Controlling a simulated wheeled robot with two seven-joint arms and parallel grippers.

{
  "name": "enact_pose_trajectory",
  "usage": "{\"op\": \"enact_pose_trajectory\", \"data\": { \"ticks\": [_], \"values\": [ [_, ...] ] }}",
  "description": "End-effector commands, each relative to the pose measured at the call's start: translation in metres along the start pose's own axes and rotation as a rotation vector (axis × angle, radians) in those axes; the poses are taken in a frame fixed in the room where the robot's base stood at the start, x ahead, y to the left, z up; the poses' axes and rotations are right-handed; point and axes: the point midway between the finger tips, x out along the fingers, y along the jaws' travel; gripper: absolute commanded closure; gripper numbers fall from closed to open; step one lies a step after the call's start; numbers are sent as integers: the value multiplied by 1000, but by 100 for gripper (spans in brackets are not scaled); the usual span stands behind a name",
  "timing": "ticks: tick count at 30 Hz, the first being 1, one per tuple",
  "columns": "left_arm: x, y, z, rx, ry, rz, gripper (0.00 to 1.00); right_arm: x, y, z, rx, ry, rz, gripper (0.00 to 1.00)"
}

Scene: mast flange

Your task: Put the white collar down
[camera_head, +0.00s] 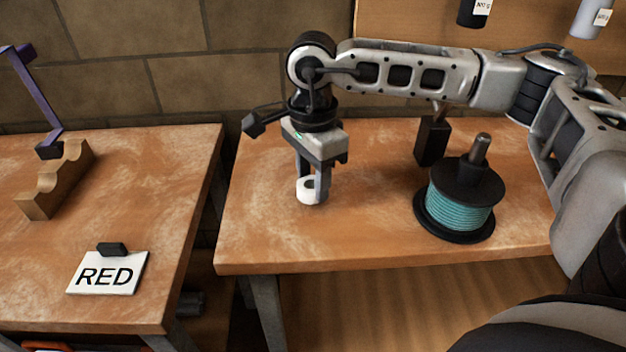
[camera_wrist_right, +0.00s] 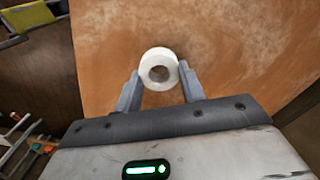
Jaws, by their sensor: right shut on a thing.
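The white collar (camera_head: 308,190) is a short white ring with a round hole. It is between the fingers of my right gripper (camera_head: 311,183), over the left part of the right-hand table (camera_head: 370,210). In the right wrist view the collar (camera_wrist_right: 149,65) shows between the two fingertips of the right gripper (camera_wrist_right: 160,82), which is shut on it. The collar is at or just above the table top; I cannot tell whether it touches. My left gripper is not in view.
A spool of teal cord (camera_head: 460,208) stands right of the gripper, with a black block (camera_head: 432,140) behind it. A gap separates the left table (camera_head: 150,220), which bears a RED card (camera_head: 107,273) and a notched wooden block (camera_head: 58,180). The table around the collar is clear.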

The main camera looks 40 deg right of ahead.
Motion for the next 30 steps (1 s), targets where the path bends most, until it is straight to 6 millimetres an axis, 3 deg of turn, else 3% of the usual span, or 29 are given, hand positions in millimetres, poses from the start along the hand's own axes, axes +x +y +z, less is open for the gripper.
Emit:
{"op": "enact_pose_trajectory", "data": {
  "ticks": [4, 15, 16, 18, 30],
  "values": [
    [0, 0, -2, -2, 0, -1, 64, 12, 0, 0, 2, 0, -3, 83],
    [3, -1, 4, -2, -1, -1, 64, 18, 0, 0, 2, -1, -2, 83],
    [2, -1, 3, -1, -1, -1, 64, 18, 0, 0, 2, -1, -2, 58],
    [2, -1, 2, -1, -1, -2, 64, 16, 0, 0, 2, -1, -2, 39],
    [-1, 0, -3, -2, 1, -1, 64, 8, 0, 0, 1, -1, -4, 39]
  ]
}}
